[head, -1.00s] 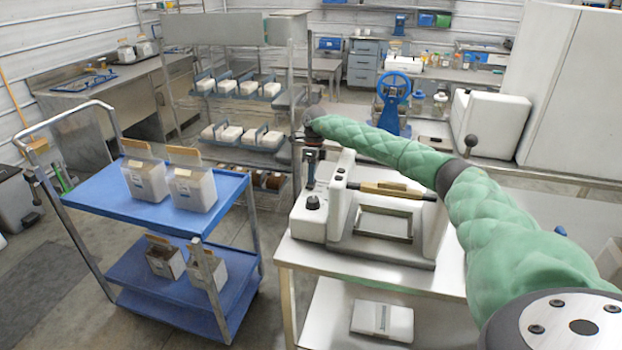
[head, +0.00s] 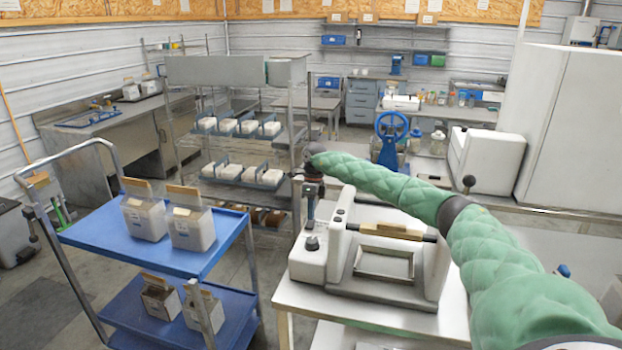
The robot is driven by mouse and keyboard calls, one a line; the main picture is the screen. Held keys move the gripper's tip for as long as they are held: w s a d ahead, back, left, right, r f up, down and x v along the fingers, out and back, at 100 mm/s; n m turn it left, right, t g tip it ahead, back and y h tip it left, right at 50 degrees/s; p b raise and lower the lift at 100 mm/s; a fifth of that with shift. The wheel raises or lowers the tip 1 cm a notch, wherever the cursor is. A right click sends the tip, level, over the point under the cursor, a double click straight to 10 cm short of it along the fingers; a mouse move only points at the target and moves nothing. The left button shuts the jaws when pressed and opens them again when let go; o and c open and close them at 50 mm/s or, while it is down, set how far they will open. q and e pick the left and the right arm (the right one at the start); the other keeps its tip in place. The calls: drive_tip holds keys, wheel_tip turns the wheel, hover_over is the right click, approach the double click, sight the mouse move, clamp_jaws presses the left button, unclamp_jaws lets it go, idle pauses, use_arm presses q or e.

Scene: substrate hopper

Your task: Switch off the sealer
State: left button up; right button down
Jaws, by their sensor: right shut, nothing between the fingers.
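The sealer (head: 340,258) is a white machine with a dark base on the steel table (head: 375,317). It has a wooden-grip handle (head: 391,231) across its top and a black knob (head: 312,243) on its left end. My right arm, in a green quilted sleeve, reaches in from the right. My right gripper (head: 310,208) points down above the knob end of the sealer and is shut and empty. A small gap seems to lie between its fingertips and the knob. My left gripper is out of view.
A blue cart (head: 110,228) with white open-topped bags (head: 192,229) stands left of the table. A wire rack (head: 178,130) with trays of white blocks is behind. A blue hand-wheel press (head: 391,140) and a white box-shaped machine (head: 487,160) stand behind my arm.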

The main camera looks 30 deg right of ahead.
drive_tip(key=shift+r, duration=1.25)
drive_tip(key=shift+r+b, duration=0.65)
drive_tip(key=shift+r, duration=0.9)
wheel_tip(320, 180, up, 5)
drive_tip(key=b, duration=0.2)
hover_over(311, 222)
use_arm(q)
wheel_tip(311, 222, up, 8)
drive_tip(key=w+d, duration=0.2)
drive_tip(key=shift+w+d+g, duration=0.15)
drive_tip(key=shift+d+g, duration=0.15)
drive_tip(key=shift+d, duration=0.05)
use_arm(e)
drive_tip(key=shift+v, duration=0.9)
drive_tip(key=shift+a, duration=0.1)
